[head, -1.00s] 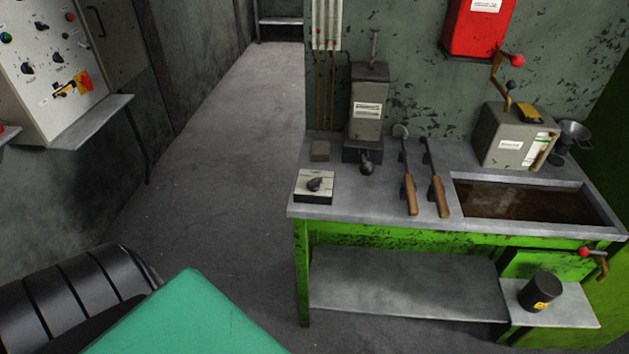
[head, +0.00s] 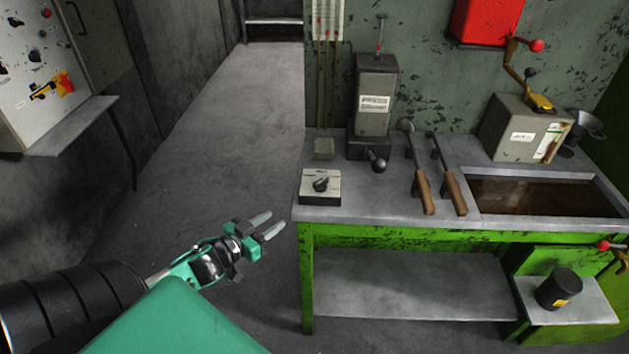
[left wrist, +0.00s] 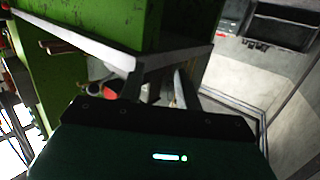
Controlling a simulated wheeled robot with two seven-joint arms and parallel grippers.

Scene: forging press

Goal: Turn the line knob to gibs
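The line knob (head: 320,184) is a dark pointer knob on a pale square plate (head: 311,197). The plate lies at the front left corner of the grey bench top. Lettering on the plate is too small to read. My left gripper (head: 271,225), green and black with pale fingers, is in the air left of the bench, apart from the knob. Its two fingers are spread with nothing between them. The fingers also show in the left wrist view (left wrist: 157,90), with the green bench side beyond. My right gripper is not in view.
The bench (head: 400,206) has a green frame. Behind the knob are a small grey block (head: 324,149) and an upright grey unit (head: 374,100). Two wooden-handled tools (head: 424,192) lie to the right. Open floor lies left of the bench.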

